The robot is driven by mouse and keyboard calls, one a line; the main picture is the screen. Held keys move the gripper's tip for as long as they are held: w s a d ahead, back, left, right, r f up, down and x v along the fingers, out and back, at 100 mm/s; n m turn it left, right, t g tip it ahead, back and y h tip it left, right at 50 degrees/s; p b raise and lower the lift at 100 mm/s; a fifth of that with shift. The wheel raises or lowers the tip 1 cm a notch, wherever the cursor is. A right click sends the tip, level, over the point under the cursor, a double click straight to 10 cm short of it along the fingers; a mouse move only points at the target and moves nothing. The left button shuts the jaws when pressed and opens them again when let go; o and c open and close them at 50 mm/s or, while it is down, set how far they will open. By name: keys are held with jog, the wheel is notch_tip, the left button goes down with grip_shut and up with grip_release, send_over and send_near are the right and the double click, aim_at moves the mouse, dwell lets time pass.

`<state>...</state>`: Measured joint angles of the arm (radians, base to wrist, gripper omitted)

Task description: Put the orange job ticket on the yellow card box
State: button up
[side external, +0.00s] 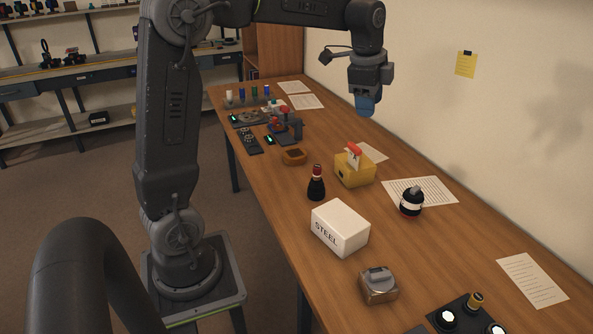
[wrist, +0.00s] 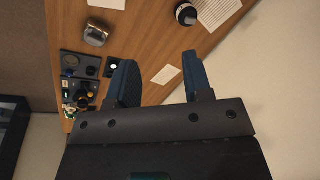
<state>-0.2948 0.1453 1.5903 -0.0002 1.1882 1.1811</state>
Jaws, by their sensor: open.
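The yellow card box (side external: 353,174) stands on the bench in the side view. A pale card with an orange-red top part (side external: 355,149) stands up from it. I cannot tell whether this is the orange job ticket; no separate orange ticket can be made out. My gripper (side external: 365,107) is high above the bench, behind and above the box, with its blue fingers pointing down. In the wrist view my gripper (wrist: 159,62) has its two fingers wide apart with nothing between them. The yellow box is not seen there.
A small brown tray (side external: 293,157) lies farther back. The wall borders the right side.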

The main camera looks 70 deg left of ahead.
jog(key=s+d+f+n+t, duration=0.1)
jog(key=s+d+n, duration=0.4)
jog(key=s, duration=0.6)
jog(key=s+d+f+n+t, duration=0.2)
jog(key=s+d+n, duration=0.3)
jog(key=s, duration=0.6)
jog(key=d+f, duration=0.1)
jog(key=d, duration=0.1)
jog(key=shift+s+d+f+h, duration=0.2)
jog(key=shift+d+f+h, duration=0.2)
